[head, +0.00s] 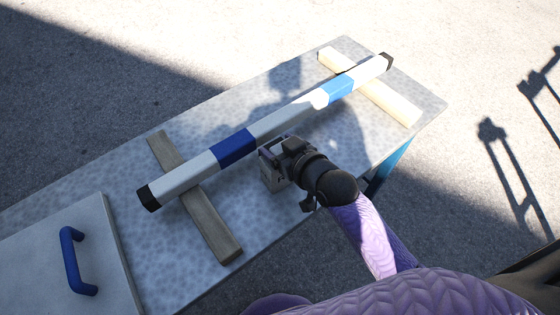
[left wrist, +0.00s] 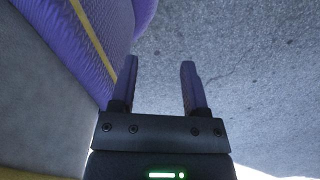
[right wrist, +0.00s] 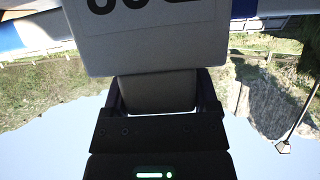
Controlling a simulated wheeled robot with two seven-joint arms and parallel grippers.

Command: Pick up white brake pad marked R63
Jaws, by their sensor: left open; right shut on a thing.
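The brake pad (right wrist: 150,45) is a pale grey-white block in the right wrist view. Dark characters on it are cut off by the top edge, so I cannot read the whole mark. In the head view the pad (head: 272,183) shows below my right gripper (head: 270,156), over the near side of the table. My right gripper is shut on the pad's narrower part, which sits between the fingers in the right wrist view (right wrist: 160,92). I cannot tell whether the pad touches the table. My left gripper (left wrist: 160,66) is open and empty, away from the table.
A white and blue striped bar (head: 275,125) with black ends lies across two wooden battens (head: 212,220) (head: 392,101) on the metal table (head: 90,180), just behind my right gripper. A pale panel (head: 40,265) with a blue handle (head: 72,262) is at the lower left.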

